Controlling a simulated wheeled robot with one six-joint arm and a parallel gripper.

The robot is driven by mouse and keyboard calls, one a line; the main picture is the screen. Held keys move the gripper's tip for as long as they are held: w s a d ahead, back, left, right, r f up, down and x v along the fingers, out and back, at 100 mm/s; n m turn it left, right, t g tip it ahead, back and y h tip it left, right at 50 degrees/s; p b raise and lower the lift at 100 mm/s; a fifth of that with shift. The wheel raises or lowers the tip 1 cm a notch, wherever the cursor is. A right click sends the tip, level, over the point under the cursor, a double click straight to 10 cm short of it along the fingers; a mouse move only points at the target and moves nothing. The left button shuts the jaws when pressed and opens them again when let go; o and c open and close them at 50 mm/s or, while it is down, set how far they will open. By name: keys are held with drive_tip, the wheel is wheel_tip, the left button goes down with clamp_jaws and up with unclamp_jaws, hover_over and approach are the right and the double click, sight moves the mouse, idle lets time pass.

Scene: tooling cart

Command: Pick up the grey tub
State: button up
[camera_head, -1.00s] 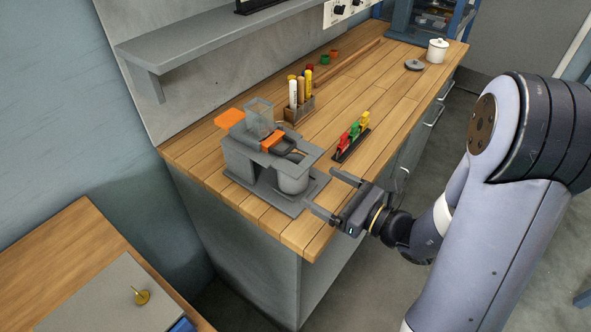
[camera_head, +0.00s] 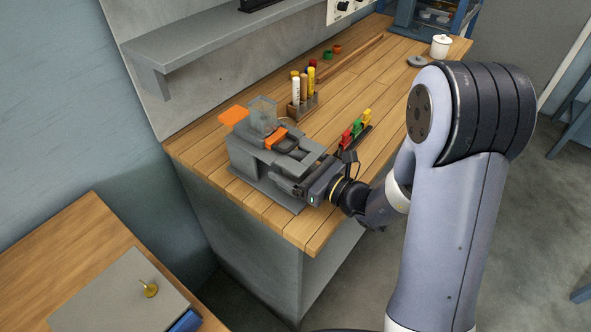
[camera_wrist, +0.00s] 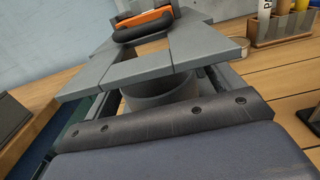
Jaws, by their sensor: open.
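The grey tub (camera_wrist: 160,92) is a round grey cylinder under the flat top plate of a grey machine (camera_head: 272,157). In the wrist view its upper part is hidden by the plate and its lower part by my gripper's palm. In the head view my gripper (camera_head: 290,180) hides it. My gripper is open, its fingers reaching in low under the plate, one on each side of the tub. I cannot tell whether they touch it.
The machine has an orange handle (camera_head: 277,138) and an orange flap (camera_head: 234,115) on top. A wooden holder with markers (camera_head: 302,107) stands behind it. A rack with red, green and yellow pieces (camera_head: 357,128) is close to my wrist. The worktop's edge is just below.

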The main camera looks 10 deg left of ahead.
drive_tip(key=shift+c, duration=0.2)
drive_tip(key=c, duration=1)
drive_tip(key=shift+c, duration=0.2)
drive_tip(key=shift+r, duration=0.1)
